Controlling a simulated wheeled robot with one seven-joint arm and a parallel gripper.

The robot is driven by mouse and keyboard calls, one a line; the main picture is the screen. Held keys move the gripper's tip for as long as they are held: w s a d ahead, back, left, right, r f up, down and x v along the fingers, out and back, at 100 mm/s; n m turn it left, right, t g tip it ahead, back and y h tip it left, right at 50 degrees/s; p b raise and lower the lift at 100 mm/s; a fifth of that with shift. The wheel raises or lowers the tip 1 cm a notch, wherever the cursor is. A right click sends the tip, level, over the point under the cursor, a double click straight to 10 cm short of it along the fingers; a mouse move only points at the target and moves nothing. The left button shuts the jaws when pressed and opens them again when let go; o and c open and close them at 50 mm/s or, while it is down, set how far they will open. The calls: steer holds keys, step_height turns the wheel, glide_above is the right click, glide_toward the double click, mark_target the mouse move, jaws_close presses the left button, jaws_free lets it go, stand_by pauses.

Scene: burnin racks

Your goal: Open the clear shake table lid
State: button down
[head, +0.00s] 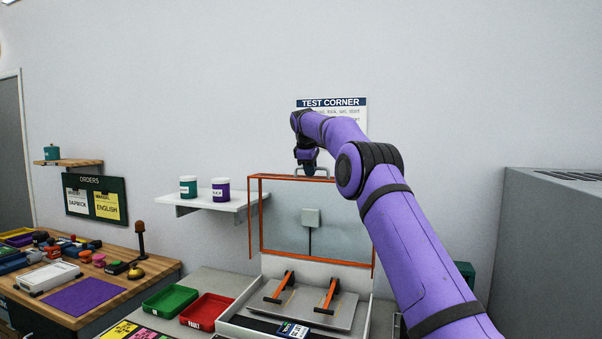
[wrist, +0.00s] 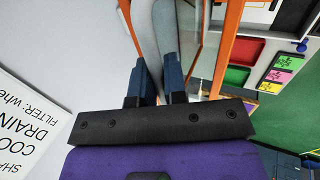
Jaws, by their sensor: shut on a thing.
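The clear shake table lid (head: 285,222), a see-through panel in an orange frame, stands raised and roughly upright at the back of the shake table (head: 345,318). Its grey handle (head: 322,172) is at the top edge. My gripper (head: 306,170) is at that handle, with my purple arm reaching in from the right. In the wrist view, the dark fingers of my gripper (wrist: 158,80) are shut on the grey handle (wrist: 168,30), beside the orange frame (wrist: 226,45). The exact contact is partly hidden by the fingers.
On the bench are a green tray (head: 170,301) and a red tray (head: 206,311), left of the shake table. A shelf (head: 205,203) with two jars is on the wall behind. A large grey cabinet (head: 555,255) stands at right.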

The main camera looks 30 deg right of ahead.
steer(key=shift+w+d, duration=0.15)
steer(key=c, duration=1.2)
jaws_free()
steer(key=shift+v, duration=5.35)
